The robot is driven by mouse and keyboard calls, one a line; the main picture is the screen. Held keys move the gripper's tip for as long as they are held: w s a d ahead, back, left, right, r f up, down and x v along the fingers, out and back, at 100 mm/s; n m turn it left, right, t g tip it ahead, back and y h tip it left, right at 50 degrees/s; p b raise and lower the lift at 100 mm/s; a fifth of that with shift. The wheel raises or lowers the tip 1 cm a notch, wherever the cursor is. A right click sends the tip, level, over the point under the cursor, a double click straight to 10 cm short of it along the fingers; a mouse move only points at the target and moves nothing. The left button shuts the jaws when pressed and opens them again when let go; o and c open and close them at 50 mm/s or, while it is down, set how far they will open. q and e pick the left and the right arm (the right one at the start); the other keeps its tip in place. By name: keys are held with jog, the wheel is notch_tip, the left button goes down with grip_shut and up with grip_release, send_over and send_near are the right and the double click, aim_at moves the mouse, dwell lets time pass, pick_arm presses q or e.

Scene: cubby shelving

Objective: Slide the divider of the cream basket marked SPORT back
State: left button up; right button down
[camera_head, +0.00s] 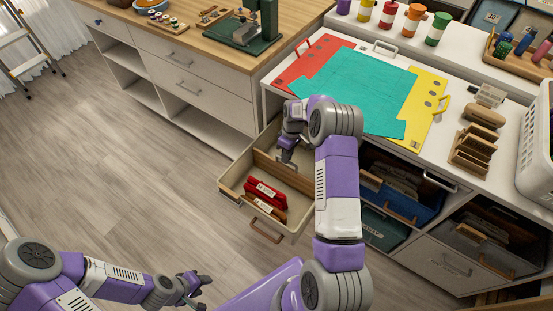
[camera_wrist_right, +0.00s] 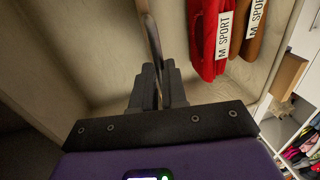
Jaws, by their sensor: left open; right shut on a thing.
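The cream basket (camera_head: 233,178) is pulled out like a drawer under the counter, with a brown handle on its front. A brown wooden divider (camera_head: 285,174) stands across its inside; in the right wrist view the divider (camera_wrist_right: 149,32) is a thin upright edge. My right gripper (camera_head: 288,150) is shut on the divider, its fingers (camera_wrist_right: 158,88) on either side of it. Red and brown folded items tagged M SPORT (camera_wrist_right: 209,35) stand at the basket's front, apart from the divider. My left gripper (camera_head: 200,287) is open and empty, low over the floor.
The counter above holds a teal sheet (camera_head: 355,88), a yellow board (camera_head: 426,103) and a brown stand (camera_head: 472,150). A blue bin (camera_head: 402,203) and other bins sit right of the basket. A drawer cabinet (camera_head: 197,85) stands left. Floor in front is clear.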

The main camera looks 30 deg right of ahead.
jog(key=shift+a, duration=0.15)
jog(key=c, duration=1.2)
grip_release()
jog(key=shift+o, duration=0.2)
notch_tip(320, 180, up, 8)
jog(key=d+p, duration=0.1)
jog(key=p, duration=0.1)
jog(key=shift+w+d+f, duration=0.2)
jog(key=shift+f, duration=0.05)
